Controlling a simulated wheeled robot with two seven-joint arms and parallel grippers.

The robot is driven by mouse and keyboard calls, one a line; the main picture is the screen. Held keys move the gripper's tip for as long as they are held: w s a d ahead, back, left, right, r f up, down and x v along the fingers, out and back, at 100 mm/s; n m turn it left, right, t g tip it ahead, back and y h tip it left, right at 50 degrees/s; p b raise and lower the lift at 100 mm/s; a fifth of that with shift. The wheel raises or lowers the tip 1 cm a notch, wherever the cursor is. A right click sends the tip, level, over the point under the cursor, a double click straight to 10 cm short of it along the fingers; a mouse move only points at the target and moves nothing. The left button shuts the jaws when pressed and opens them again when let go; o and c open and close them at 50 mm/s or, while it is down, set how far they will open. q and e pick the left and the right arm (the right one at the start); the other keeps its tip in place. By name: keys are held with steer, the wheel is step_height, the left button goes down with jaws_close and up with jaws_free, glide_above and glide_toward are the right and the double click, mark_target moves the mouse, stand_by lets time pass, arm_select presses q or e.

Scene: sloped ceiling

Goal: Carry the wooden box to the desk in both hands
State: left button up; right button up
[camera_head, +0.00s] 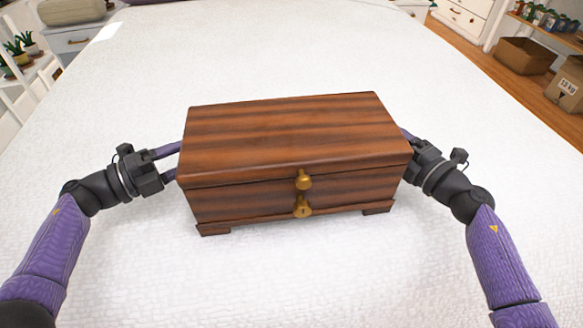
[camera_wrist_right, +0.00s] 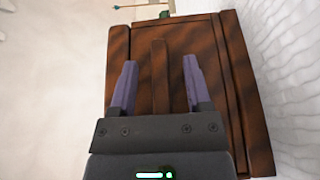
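The wooden box (camera_head: 290,135), dark striped wood with a closed lid, a brass knob and a brass lock plate, stands upright on a white textured bed-like surface (camera_head: 300,275). My left gripper (camera_head: 173,161) is at the box's left end with its two purple fingers spread. My right gripper (camera_head: 408,138) is at the right end, its fingertips mostly hidden behind the box. In the right wrist view, its fingers (camera_wrist_right: 160,65) are apart, either side of a narrow wooden strip (camera_wrist_right: 160,90) on the box's end (camera_wrist_right: 222,75). I cannot tell whether they touch the wood.
The white surface is clear around the box. A white bedside cabinet (camera_head: 72,40) is at the back left, with potted plants (camera_head: 18,50) on a rack. Cardboard boxes (camera_head: 524,55) and a shelf (camera_head: 550,22) stand at the right on a wooden floor.

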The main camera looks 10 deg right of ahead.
arm_select(q)
jaws_close()
arm_select(e)
jaws_close()
steer(key=shift+f, duration=0.1)
stand_by(0.8)
